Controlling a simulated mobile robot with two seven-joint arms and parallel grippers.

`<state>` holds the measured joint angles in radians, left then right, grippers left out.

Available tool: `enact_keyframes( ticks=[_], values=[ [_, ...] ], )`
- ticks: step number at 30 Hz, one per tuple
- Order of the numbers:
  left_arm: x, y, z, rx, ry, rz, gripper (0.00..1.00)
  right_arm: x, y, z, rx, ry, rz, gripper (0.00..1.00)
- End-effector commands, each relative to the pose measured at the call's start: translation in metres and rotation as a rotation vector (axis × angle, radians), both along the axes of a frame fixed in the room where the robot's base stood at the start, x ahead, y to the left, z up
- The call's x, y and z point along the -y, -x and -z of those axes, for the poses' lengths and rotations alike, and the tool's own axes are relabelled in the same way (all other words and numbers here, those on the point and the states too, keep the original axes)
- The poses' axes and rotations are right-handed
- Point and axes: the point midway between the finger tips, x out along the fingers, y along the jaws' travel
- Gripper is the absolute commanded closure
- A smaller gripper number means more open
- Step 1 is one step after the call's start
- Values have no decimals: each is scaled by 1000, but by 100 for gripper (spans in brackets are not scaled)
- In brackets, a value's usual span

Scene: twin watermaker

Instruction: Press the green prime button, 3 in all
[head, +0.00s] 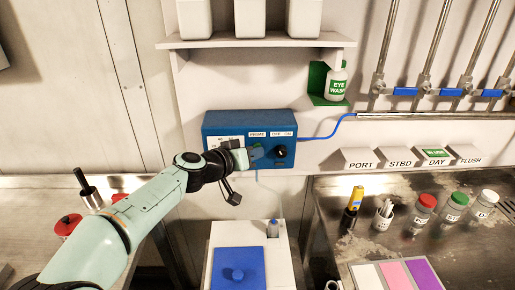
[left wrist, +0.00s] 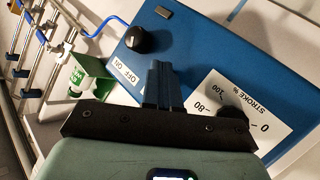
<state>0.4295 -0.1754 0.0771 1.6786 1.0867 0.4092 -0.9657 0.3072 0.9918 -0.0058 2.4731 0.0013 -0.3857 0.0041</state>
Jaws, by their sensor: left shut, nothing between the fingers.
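The blue control box (head: 248,119) is on the wall below the shelf, with a PRIME label (head: 257,134) on its front. My left gripper (head: 256,152) is shut and empty, with its fingertips at the box front just under that label. In the left wrist view, the shut fingers (left wrist: 163,68) reach to the blue panel (left wrist: 195,50). The green prime button does not show in either view; the fingers appear to cover its place. I cannot tell whether the fingertips touch or press it. My right gripper is not in view.
A black OFF/ON knob (head: 281,151) is close to the right of the fingers. A stroke dial with a black knob (left wrist: 234,114) is on the panel's other side. A blue-lidded white tank (head: 238,268) stands below. An eyewash bottle (head: 337,82) hangs up to the right.

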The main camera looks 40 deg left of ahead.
Motion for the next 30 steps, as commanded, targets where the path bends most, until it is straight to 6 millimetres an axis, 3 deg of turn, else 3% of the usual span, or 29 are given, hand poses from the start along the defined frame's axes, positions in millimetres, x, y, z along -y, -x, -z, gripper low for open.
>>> enact_keyframes(
  ticks=[20, 30],
  values=[
    [12, 14, 1, 0, -2, 1, 100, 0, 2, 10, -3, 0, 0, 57],
    [33, 40, 1, 1, -2, 1, 100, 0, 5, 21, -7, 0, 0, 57]
  ],
)
